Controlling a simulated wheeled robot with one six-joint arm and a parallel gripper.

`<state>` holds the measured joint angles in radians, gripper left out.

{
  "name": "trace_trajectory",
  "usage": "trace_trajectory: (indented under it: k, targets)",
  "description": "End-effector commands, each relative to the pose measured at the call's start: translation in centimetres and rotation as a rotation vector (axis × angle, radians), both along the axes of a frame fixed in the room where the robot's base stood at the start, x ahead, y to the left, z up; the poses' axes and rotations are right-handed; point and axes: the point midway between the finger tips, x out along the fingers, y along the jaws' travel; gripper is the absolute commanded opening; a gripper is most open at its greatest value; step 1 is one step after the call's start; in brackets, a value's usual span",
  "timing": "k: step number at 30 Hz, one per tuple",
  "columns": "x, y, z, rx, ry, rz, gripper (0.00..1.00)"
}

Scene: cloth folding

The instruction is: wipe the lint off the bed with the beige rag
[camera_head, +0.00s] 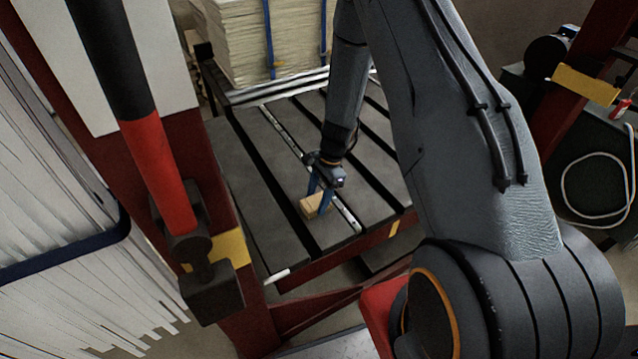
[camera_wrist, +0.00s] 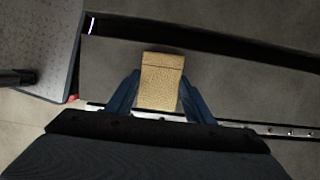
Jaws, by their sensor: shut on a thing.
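The beige rag (camera_head: 311,204) is a small folded block near the front edge of the grey slotted bed (camera_head: 258,185). It also shows in the wrist view (camera_wrist: 161,78), between the two blue fingers. My gripper (camera_head: 320,200) points down and is shut on the rag; in the wrist view its fingers (camera_wrist: 160,98) flank the rag's near part. The rag is at or just above the bed surface; I cannot tell whether it touches. I cannot make out any lint on the bed in either view.
A stack of pale sheets (camera_head: 240,40) with blue straps stands behind the bed. A red and black post (camera_head: 160,150) rises at left. Dark slots and a metal rail run along the bed. A green cabinet (camera_head: 590,150) with a white cable is at right.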

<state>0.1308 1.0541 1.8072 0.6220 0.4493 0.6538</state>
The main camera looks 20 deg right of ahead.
Motion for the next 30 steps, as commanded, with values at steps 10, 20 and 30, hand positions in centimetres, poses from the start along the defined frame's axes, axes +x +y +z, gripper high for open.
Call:
trace_trajectory:
  k: [10,20,30]
  targets:
    - [0.1,0.0,4.4,-0.001,-0.003,-0.001,0.30]
    - [0.1,0.1,7.3,-0.001,-0.004,0.001,0.30]
    - [0.1,0.1,7.9,-0.001,-0.002,0.000,0.30]
